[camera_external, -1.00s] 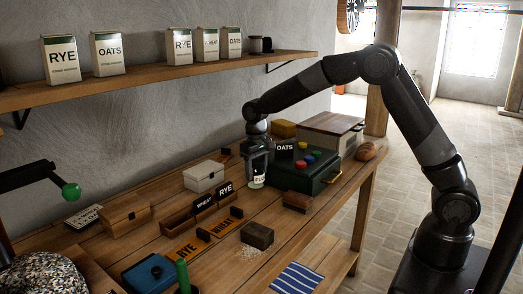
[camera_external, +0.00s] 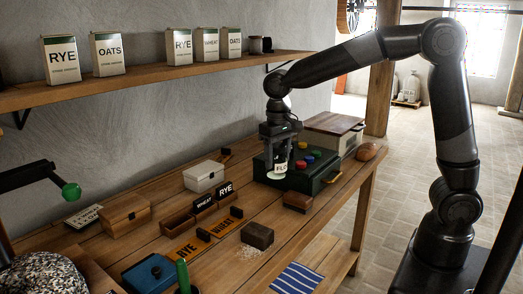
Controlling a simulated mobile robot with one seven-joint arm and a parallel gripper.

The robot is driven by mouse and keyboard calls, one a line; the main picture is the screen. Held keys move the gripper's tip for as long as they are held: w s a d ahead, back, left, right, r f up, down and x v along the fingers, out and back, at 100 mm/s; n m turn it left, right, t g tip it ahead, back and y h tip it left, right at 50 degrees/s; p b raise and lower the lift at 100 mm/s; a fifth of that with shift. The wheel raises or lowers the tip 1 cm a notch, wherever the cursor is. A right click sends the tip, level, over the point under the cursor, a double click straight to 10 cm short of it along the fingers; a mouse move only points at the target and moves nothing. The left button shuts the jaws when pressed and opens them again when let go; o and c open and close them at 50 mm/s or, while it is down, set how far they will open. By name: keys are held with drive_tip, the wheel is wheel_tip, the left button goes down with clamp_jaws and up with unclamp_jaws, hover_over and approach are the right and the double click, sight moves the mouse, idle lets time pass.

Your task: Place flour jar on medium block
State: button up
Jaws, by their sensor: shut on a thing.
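My gripper (camera_external: 279,158) points down and is shut on the flour jar (camera_external: 280,170), a small pale jar whose label is only partly readable. The jar hangs in front of the left part of the green box, apart from the wooden blocks. A dark brown block (camera_external: 257,235) sits on the bench over a patch of white powder. A smaller reddish-brown block (camera_external: 297,201) lies in front of the green box. I cannot tell which of these is the medium block.
The green box (camera_external: 325,173) has coloured knobs and a yellow handle. A white box (camera_external: 203,176), RYE and WHEAT signs, a wooden chest (camera_external: 125,213) and a bread loaf (camera_external: 368,151) stand around. A striped cloth (camera_external: 297,279) lies at the front.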

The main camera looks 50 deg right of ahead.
drive_tip(key=shift+s+a+r, duration=0.1)
drive_tip(key=shift+s+a, duration=0.15)
drive_tip(key=shift+s, duration=0.3)
drive_tip(key=shift+s+a+r, duration=0.1)
drive_tip(key=shift+s+a, duration=0.1)
drive_tip(key=shift+s, duration=0.35)
approach(258, 230)
drive_tip(key=shift+f, duration=1.45)
drive_tip(key=shift+f, duration=0.15)
drive_tip(key=o, duration=1.2)
wheel_tip(258, 230, up, 12)
drive_tip(key=shift+r, duration=0.2)
